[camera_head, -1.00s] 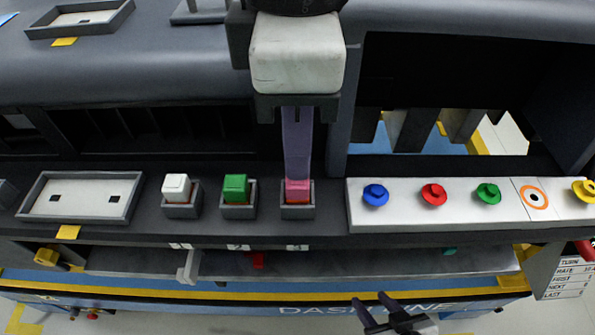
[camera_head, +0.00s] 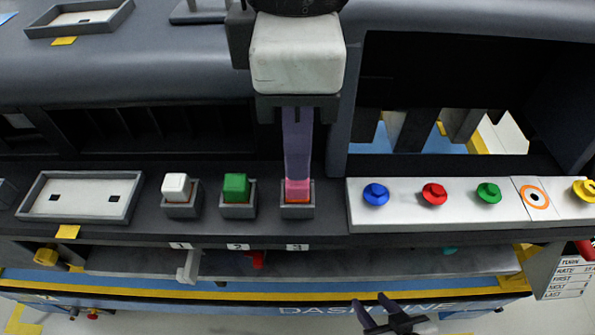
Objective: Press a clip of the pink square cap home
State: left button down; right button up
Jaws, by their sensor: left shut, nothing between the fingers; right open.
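The pink square cap (camera_head: 298,194) sits in the grey socket above label 3, with an orange edge at its base. My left gripper (camera_head: 298,176) comes down from the top, its fingers shut and empty. Its fingertips are right at the back top edge of the pink cap and appear to touch it. The fingers hide the cap's far part, and its clips are too small to make out. My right gripper (camera_head: 373,303) is open and empty, low in the picture in front of the bench, well away from the cap.
A green cap (camera_head: 236,186) and a white cap (camera_head: 176,186) stand in sockets to the left. A grey-rimmed tray (camera_head: 82,196) lies further left. A pale panel (camera_head: 430,216) with blue, red, green and yellow knobs is close on the right.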

pick_arm(q)
jog(key=shift+f+b, duration=0.8)
jog(key=shift+f, duration=0.2)
dwell(0.7)
notch_tip(320, 180, up, 8)
jog(key=p, duration=0.5)
jog(key=shift+p, duration=0.35)
jog(key=shift+r, duration=0.1)
